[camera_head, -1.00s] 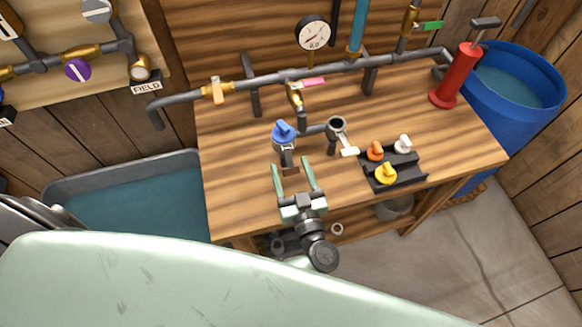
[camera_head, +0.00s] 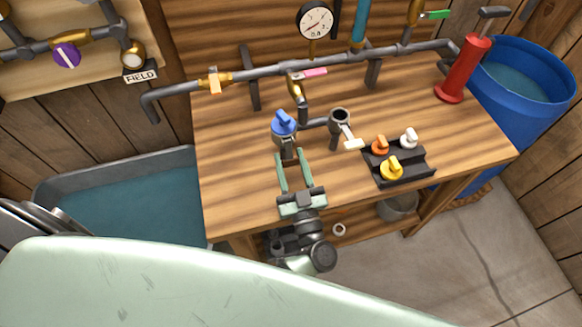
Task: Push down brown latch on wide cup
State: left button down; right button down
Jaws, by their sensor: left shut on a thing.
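The wide cup (camera_head: 285,142) is a dark grey pipe fitting over the wooden bench, with a blue plug (camera_head: 284,123) seated in its top. The brown latch (camera_head: 289,155) is at its near side, hanging low, and is partly hidden between the fingers. My left gripper (camera_head: 290,158) reaches in from the front, its two pale green fingers shut on the brown latch. The exact contact is too small to see. My right gripper is out of view.
A second open cup (camera_head: 340,116) with a cream latch (camera_head: 353,143) stands close to the right. A black rack (camera_head: 411,173) holds orange, white and yellow plugs. Grey pipe (camera_head: 330,63) runs behind. A red pump (camera_head: 463,70) is at the bench's right end. The bench's front left is clear.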

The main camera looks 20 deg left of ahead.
aim_at(291, 166)
pick_arm(q)
jog(key=c, duration=0.8)
grip_release()
jog(key=shift+c, duration=0.2)
jog(key=b+v, duration=0.2)
jog(key=v, duration=0.5)
jog(key=shift+a+f, duration=0.1)
jog(key=shift+f, duration=0.05)
jog(key=shift+s+d, duration=0.3)
